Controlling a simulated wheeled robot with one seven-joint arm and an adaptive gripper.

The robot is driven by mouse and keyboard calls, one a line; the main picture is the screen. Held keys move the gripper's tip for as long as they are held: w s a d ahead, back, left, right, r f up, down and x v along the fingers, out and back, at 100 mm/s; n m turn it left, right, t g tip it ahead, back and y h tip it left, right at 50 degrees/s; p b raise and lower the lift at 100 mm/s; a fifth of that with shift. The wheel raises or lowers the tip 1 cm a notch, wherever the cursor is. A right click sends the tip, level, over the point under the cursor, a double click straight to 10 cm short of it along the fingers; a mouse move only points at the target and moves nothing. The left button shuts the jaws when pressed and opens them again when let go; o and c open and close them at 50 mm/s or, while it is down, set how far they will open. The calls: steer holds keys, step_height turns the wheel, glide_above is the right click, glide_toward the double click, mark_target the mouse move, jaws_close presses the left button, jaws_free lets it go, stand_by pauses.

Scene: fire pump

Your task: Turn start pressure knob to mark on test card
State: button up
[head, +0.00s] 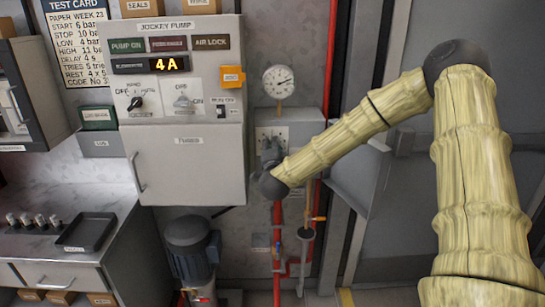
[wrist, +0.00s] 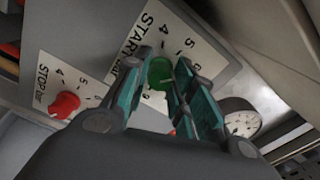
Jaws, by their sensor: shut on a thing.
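The test card (head: 75,40) hangs at the upper left in the head view and reads START 6 bar. The green start pressure knob (wrist: 158,68) sits on the white START bar plate (wrist: 137,40) in the wrist view. My gripper (wrist: 162,76) is shut on this knob, with one teal finger on each side. The knob's pointer is too small and covered to read, and the fingers hide part of the scale. In the head view, my wrist covers the lower part of the pressure switch box (head: 309,124), so the knob cannot be made out there.
A red stop knob (wrist: 64,105) sits on the STOP bar plate beside the start plate. A round gauge (wrist: 238,118) is close to my right finger; it stands above the box in the head view (head: 278,82). The jockey pump cabinet (head: 185,165) is left of my wrist, with red pipes (head: 277,235) below.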

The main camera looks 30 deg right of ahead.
steer(key=shift+f+m+b, duration=0.15)
steer(key=shift+m+b, duration=0.65)
steer(key=o, duration=1.1)
steer(key=shift+d, duration=0.1)
steer(key=shift+s, duration=0.1)
steer(key=v, duration=1.2)
